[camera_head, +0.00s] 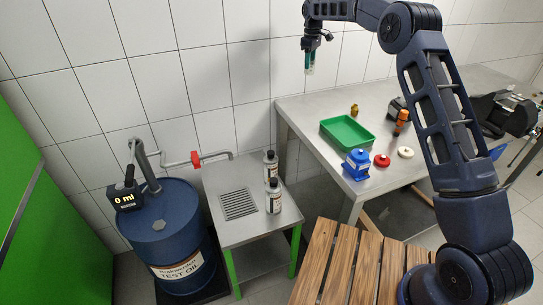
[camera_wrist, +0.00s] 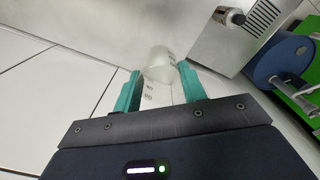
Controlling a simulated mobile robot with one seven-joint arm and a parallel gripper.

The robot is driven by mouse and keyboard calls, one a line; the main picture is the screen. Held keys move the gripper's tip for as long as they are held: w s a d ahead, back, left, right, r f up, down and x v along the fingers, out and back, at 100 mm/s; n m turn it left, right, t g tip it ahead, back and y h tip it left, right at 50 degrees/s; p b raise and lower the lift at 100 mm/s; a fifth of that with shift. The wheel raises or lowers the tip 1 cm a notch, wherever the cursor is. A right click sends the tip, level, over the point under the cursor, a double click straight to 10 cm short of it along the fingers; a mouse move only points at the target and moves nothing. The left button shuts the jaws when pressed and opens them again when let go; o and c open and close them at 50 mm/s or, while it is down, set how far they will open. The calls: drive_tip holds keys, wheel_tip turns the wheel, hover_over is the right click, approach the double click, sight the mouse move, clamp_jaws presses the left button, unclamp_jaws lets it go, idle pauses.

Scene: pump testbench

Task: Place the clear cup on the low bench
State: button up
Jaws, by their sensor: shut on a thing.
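The clear cup (camera_wrist: 160,72) is between the two green fingers of my gripper (camera_wrist: 165,90) in the wrist view, and the fingers are shut on it. It has small dark markings on its side. In the head view my gripper (camera_head: 309,62) is high up against the tiled wall, above and left of the tall table, with the cup hardly visible at its tips. The low bench (camera_head: 262,222) is the small metal table with green legs at the lower middle, well below my gripper. It has a dark drain grate (camera_head: 239,204) set in its top.
Two bottles (camera_head: 271,165) (camera_head: 274,196) stand on the low bench's right side. A blue oil drum (camera_head: 172,235) with a pump and a red-valved pipe (camera_head: 195,159) is to its left. The tall table holds a green tray (camera_head: 347,133). A wooden slatted surface (camera_head: 345,262) is in front.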

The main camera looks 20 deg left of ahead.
drive_tip(key=s+a+f+n, duration=0.4)
drive_tip(key=s+f+n, duration=0.2)
drive_tip(key=s+f, duration=0.4)
drive_tip(key=s+a+f+n, duration=0.4)
drive_tip(key=s+f+n, duration=0.3)
drive_tip(key=s, duration=0.5)
drive_tip(key=s+a+f+n, duration=0.4)
drive_tip(key=s+f+n, duration=0.2)
drive_tip(key=s+f, duration=0.35)
drive_tip(key=shift+s+a+f, duration=0.1)
drive_tip(key=shift+s+f, duration=0.15)
drive_tip(key=shift+f, duration=3.05)
drive_tip(key=shift+s+a+f, duration=0.1)
drive_tip(key=shift+s+f, duration=0.1)
drive_tip(key=shift+f, duration=3.15)
drive_tip(key=shift+s+f, duration=0.25)
drive_tip(key=shift+f, duration=3.05)
drive_tip(key=o, duration=1)
drive_tip(key=shift+f, duration=0.1)
drive_tip(key=shift+c, duration=0.2)
wheel_tip(320, 180, up, 12)
